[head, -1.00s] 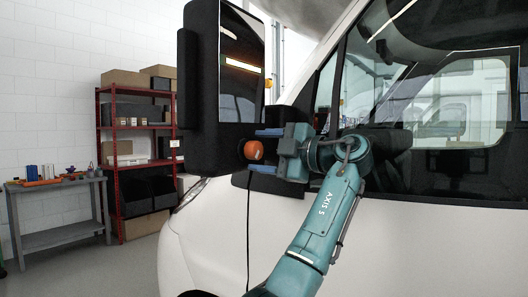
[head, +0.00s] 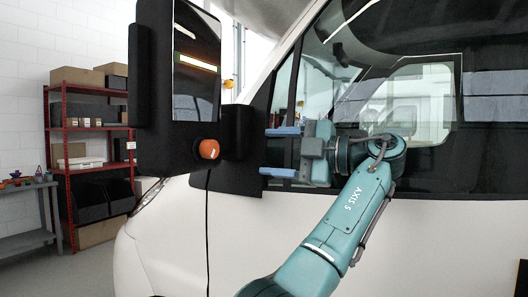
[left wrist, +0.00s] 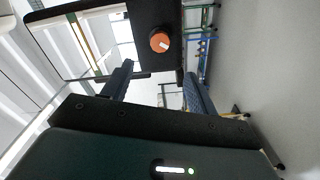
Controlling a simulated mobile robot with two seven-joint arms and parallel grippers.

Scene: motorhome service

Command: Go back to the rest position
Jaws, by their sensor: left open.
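The big black side mirror (head: 150,150) of the white motorhome (head: 250,235) stands at left centre in the head view. The fingers hold nothing. In the left wrist view, the orange part (left wrist: 160,42) with a pale mark lies beyond and between the open fingers of my left gripper (left wrist: 160,82). My right gripper is out of view.
A red shelf rack (head: 72,165) with boxes and a grey workbench (head: 30,238) stand against the left wall. The motorhome's side and windows lie close behind my left arm. Grey floor is open between the bench and the motorhome.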

